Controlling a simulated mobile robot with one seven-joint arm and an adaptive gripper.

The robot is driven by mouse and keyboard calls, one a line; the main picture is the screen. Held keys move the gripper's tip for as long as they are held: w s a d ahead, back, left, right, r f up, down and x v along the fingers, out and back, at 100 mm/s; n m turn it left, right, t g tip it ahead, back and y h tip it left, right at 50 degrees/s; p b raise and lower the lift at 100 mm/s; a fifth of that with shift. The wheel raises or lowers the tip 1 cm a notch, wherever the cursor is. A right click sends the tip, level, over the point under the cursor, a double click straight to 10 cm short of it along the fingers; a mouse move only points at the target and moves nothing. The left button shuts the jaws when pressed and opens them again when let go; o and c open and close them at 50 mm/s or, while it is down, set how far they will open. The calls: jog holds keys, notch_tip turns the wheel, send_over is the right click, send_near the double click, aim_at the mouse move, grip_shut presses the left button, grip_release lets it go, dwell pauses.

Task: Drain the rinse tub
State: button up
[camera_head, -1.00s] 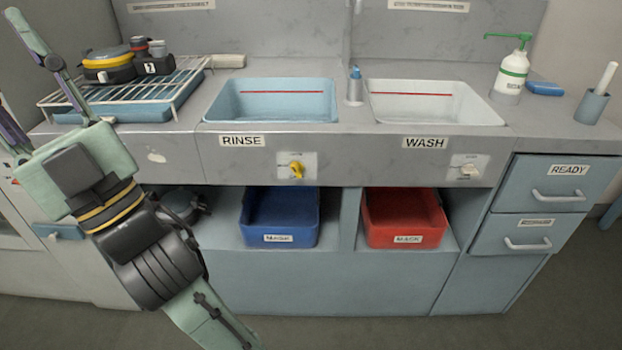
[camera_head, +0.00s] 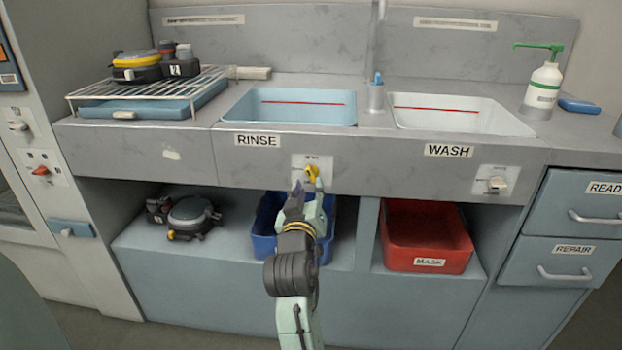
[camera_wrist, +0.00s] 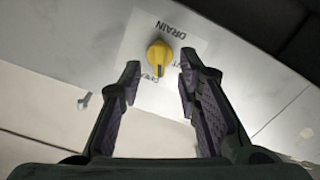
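The rinse tub (camera_head: 300,104) is a light blue basin set in the grey counter, with a red line along its inside back wall. Its RINSE label (camera_head: 257,140) is on the counter front. A yellow drain knob (camera_head: 312,172) sits on a pale plate to the right of that label. In the wrist view the yellow knob (camera_wrist: 159,57) is ahead, beside lettering reading DRAIN. My gripper (camera_head: 308,187) is just below and in front of the knob. In the wrist view my gripper (camera_wrist: 158,72) has its fingers apart, the knob between and beyond the tips, nothing held.
The white wash tub (camera_head: 460,116) has its own pale knob (camera_head: 495,185). A blue bin (camera_head: 265,243) stands behind my arm on the lower shelf, with a red MASK bin (camera_head: 428,240) at its right. A wire rack (camera_head: 150,90) holds black gear.

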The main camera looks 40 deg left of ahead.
aim_at(311, 178)
jog(key=shift+x, duration=2.35)
grip_shut()
